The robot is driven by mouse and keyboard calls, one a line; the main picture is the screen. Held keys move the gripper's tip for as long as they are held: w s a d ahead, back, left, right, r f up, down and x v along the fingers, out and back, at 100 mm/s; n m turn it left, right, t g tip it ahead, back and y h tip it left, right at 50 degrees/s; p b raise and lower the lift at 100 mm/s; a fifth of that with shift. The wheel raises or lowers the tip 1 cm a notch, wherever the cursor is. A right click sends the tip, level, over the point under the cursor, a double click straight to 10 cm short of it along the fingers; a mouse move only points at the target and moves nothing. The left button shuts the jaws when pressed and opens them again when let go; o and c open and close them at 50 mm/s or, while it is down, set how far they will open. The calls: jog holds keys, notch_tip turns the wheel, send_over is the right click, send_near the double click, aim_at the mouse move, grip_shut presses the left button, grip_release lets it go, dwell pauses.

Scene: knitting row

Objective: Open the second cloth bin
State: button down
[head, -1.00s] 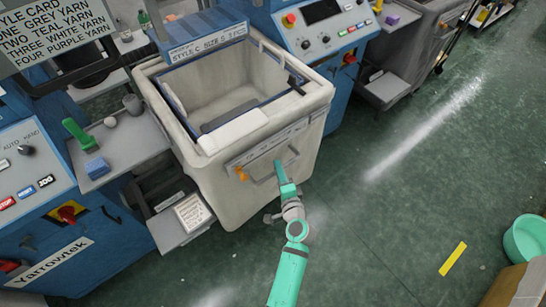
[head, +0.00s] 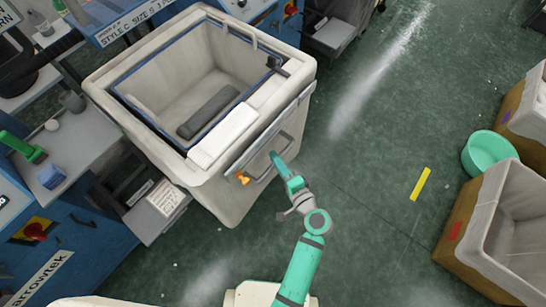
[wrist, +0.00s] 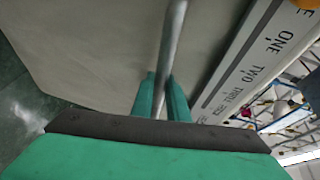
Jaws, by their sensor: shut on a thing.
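The cream cloth bin (head: 205,190) stands at the machine row, its open top showing a dark grey bar-like item (head: 208,110) inside. A white block (head: 225,135) lies along its front rim. A metal bar handle (head: 258,178) is on the bin's front, with an orange piece (head: 242,178) at its left end. My green gripper (head: 277,158) is at the handle. In the wrist view, the handle bar (wrist: 172,55) runs between the fingers, and my gripper (wrist: 162,95) is shut on it. The bin's printed front strip (wrist: 250,60) shows beside it.
A side shelf with a small tray (head: 165,198) is close at the bin's left. Cloth-lined boxes (head: 470,225), a green tub (head: 488,152) and a yellow strip (head: 420,184) are on the right.

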jog(key=c, duration=1.7)
grip_release()
jog(key=v, duration=1.1)
jog(key=shift+a, duration=0.1)
jog(key=s+f+n+g+h, duration=0.1)
jog(key=s+f+h, duration=0.25)
jog(key=s, duration=0.25)
jog(key=s+f+n+h, duration=0.2)
jog(key=s+f+h, duration=0.1)
jog(key=s+h, duration=0.25)
jog(key=s+a+r+n+t, duration=0.1)
jog(key=s+r+n, duration=0.1)
jog(key=r, duration=0.2)
jog(key=s+a+r+n+t, duration=0.1)
jog(key=s+r+n, duration=0.2)
jog(key=r, duration=0.2)
jog(key=s+a+r+n+t, duration=0.1)
jog(key=s+r+n, duration=0.1)
jog(key=r, duration=0.3)
jog(key=shift+s+a+r, duration=0.25)
jog(key=shift+s+a, duration=0.05)
jog(key=shift+s, duration=0.3)
